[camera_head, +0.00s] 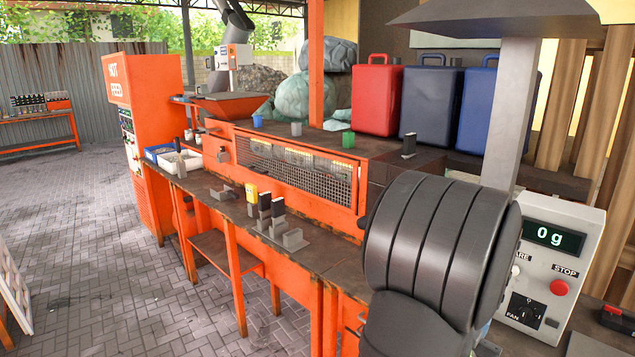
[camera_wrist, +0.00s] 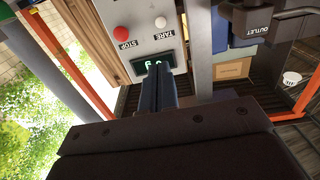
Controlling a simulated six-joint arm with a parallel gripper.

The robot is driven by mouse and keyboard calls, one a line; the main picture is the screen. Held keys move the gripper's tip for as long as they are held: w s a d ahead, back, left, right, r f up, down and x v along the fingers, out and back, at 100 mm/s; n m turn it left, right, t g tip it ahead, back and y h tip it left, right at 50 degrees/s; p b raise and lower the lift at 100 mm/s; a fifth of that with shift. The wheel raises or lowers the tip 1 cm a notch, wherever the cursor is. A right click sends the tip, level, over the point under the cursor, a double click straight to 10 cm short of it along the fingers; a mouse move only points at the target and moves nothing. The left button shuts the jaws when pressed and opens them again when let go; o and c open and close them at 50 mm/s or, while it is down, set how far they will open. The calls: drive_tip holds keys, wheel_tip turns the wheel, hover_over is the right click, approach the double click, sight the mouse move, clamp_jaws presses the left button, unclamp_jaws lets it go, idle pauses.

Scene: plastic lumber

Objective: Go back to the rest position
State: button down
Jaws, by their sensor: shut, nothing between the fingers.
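My gripper (camera_wrist: 158,76) shows in the wrist view, its two dark fingers together and empty. The fingers point at the control box, in front of its lit display. In the head view my thick dark arm link fills the lower right, and the gripper cannot be made out there. The control box (camera_head: 592,238) reads 0 g in the head view and has a red STOP button (camera_head: 559,287). In the wrist view the box (camera_wrist: 140,45) appears upside down, close beyond the fingertips.
An orange workbench (camera_head: 318,250) carries small grey holders with black and yellow pieces. Green (camera_head: 348,139), grey (camera_head: 296,129) and blue (camera_head: 257,121) cups stand on the upper shelf. Red (camera_head: 376,95) and blue jerrycans stand behind. A hood's grey post (camera_head: 512,115) rises close behind my arm.

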drive_tip(key=shift+v, duration=2.1)
drive_tip(key=c, duration=1.7)
unclamp_jaws()
drive_tip(key=shift+w+d, duration=0.1)
drive_tip(key=shift+w, duration=0.05)
drive_tip(key=o, duration=1.7)
drive_tip(key=w+d+f+m+g+h, duration=0.1)
drive_tip(key=w+f+m+g, duration=0.2)
drive_tip(key=w+f+g, duration=0.2)
drive_tip(key=shift+d+f, duration=0.4)
drive_tip(key=shift+f, duration=0.45)
drive_tip(key=x, duration=1)
drive_tip(key=shift+f+m+g, duration=0.25)
drive_tip(key=shift+m+g, duration=0.05)
drive_tip(key=shift+s, duration=0.15)
drive_tip(key=v, duration=1)
drive_tip(key=shift+f, duration=0.15)
